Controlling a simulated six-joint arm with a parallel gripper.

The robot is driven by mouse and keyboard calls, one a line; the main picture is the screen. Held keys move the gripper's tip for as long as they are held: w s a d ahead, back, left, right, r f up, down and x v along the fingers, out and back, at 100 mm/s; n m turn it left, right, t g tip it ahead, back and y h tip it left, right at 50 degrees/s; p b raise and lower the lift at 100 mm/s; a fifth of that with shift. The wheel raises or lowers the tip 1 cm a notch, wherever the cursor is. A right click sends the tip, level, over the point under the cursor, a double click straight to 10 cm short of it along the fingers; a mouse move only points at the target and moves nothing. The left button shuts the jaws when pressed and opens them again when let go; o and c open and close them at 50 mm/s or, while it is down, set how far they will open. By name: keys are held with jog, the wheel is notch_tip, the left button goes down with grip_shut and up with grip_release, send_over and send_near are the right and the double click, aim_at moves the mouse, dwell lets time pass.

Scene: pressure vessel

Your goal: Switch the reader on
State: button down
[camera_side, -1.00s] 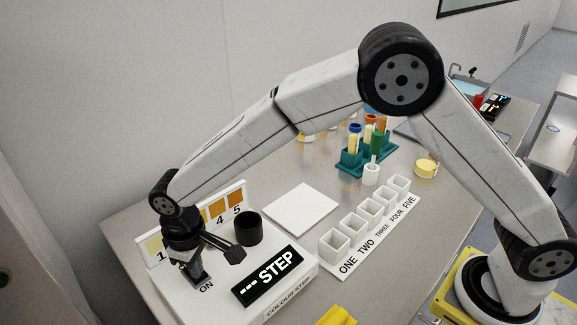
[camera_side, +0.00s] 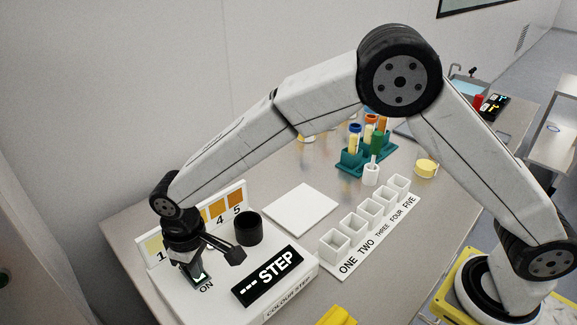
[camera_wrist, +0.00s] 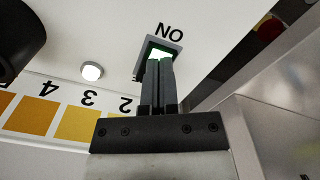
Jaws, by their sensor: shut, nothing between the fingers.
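The reader (camera_side: 295,272) is a white box labelled COLOUR STEP, with a black display (camera_side: 268,276) reading "--- STEP". Its ON switch shows lit green in the wrist view (camera_wrist: 157,52), set in a dark frame under the letters ON. In the side view the switch (camera_side: 201,280) shows a green-white glow beside the ON label. My gripper (camera_wrist: 158,63) is shut and empty, pointing down, with its fingertips at the switch, covering part of it. Whether the tips press on it or sit just above it I cannot tell.
A black round well (camera_side: 248,228) stands on the reader beside my gripper, before the numbered colour chart (camera_side: 228,205). A white tile (camera_side: 300,203), a row of labelled white cups (camera_side: 368,218) and a teal tube rack (camera_side: 352,160) lie to the right. A white button (camera_wrist: 92,71) is nearby.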

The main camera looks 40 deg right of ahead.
jog(key=shift+r, duration=3.3)
jog(key=s+d+m+t, duration=0.1)
jog(key=s+d, duration=0.3)
jog(key=d, duration=0.6)
jog(key=s+d+f+m, duration=0.1)
jog(key=s+d+m, duration=0.2)
jog(key=d, duration=0.7)
jog(key=s+d+f+m+t, duration=0.1)
jog(key=s+d+m, duration=0.1)
jog(key=s+d, duration=0.5)
jog(key=d, duration=0.3)
jog(key=shift+f+t, duration=0.15)
jog(key=shift+t, duration=0.15)
